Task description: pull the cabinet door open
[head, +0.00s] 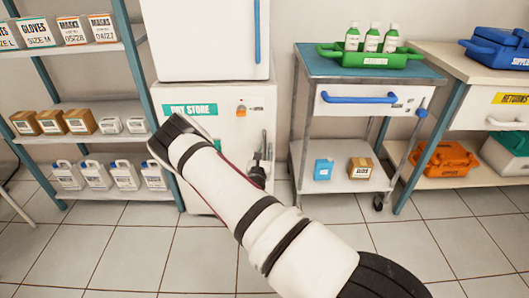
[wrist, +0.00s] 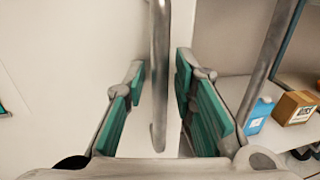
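The white cabinet door (head: 228,125) carries a green DRY STORE label and an orange tag, and appears shut in the head view. Its vertical metal handle (wrist: 159,70) is near the door's right edge. In the wrist view my gripper (wrist: 160,75) is open, with one teal-padded finger on each side of the handle. A narrow gap shows between the handle and each finger, so it is not clamped. In the head view my gripper (head: 258,170) is small and dark beside the door's right side, and my arm hides the door's lower part.
A white upper cabinet (head: 205,40) with a blue handle is above. A shelf rack (head: 95,142) with boxes and jugs stands left. A wheeled cart (head: 345,185) stands close on the right, with a green bottle tray (head: 370,60) on top. Tiled floor in front is clear.

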